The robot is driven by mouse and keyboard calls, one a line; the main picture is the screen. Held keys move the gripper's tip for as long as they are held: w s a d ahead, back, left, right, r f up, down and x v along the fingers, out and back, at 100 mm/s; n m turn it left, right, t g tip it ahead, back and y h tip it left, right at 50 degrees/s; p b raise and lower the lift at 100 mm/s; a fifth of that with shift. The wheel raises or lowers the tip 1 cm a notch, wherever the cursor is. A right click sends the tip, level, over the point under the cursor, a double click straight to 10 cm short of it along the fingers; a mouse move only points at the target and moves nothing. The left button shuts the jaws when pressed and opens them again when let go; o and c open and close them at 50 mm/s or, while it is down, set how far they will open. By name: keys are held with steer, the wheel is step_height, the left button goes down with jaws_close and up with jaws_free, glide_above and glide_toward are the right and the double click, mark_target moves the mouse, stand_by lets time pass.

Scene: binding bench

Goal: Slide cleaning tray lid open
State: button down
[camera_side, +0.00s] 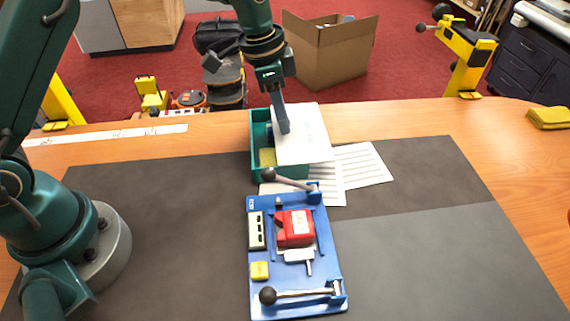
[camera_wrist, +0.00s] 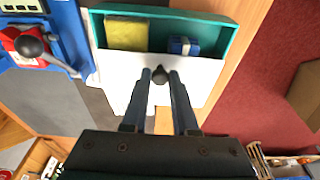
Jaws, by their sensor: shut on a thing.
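The green cleaning tray (camera_side: 257,122) stands at the back of the bench. Its white lid (camera_side: 307,145) lies across the right part of the tray and sticks out past its right side. The left strip of the tray is open. The wrist view also shows the tray (camera_wrist: 205,17) partly uncovered, with the lid (camera_wrist: 205,75) below the opening. A yellow sponge (camera_wrist: 127,33) and a dark blue item (camera_wrist: 183,46) lie inside. My gripper (camera_wrist: 160,75) is shut on the lid's dark knob (camera_wrist: 160,76). In the side view, the fingers hide the knob.
A blue binding fixture (camera_side: 265,295) with lever handles and a red block (camera_side: 294,228) stands in front of the tray. Printed sheets (camera_side: 362,165) lie right of the tray, partly under the lid. The grey mat (camera_side: 440,250) is clear at right.

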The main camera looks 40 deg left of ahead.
steer(key=shift+w+d, duration=1.35)
steer(key=shift+w, duration=0.2)
steer(key=c, duration=1)
jaws_free()
steer(key=shift+s, duration=0.1)
steer(key=shift+o, duration=0.2)
steer(key=shift+r, duration=0.1)
steer(key=shift+r, duration=2.9)
